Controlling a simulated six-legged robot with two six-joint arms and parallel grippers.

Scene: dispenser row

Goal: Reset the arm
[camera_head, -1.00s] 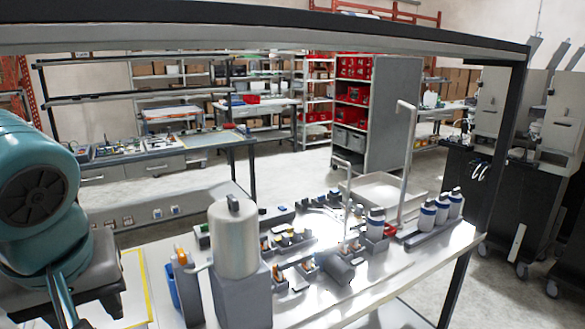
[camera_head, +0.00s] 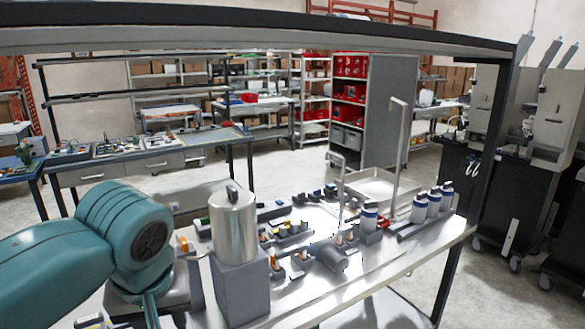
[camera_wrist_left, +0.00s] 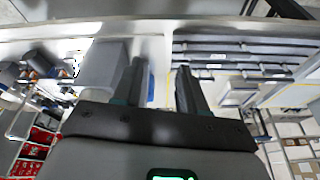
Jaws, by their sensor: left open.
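My left arm comes in from the left in the head view, its teal links over the left end of the workbench (camera_head: 385,285). My left gripper (camera_wrist_left: 160,66) shows in the left wrist view with two dark fingers apart and nothing between them that I can see held. Its fingertips are not clear in the head view. A grey block (camera_head: 241,292) with a metal cylinder (camera_head: 235,228) on top stands just right of the arm. My right gripper is in neither view.
White bottles with blue bands (camera_head: 419,209) stand at the bench's right end, near a tall grey post (camera_head: 396,150) and a white tray (camera_head: 373,188). Small parts sit in holders mid-bench. A dark frame beam (camera_head: 300,42) crosses above.

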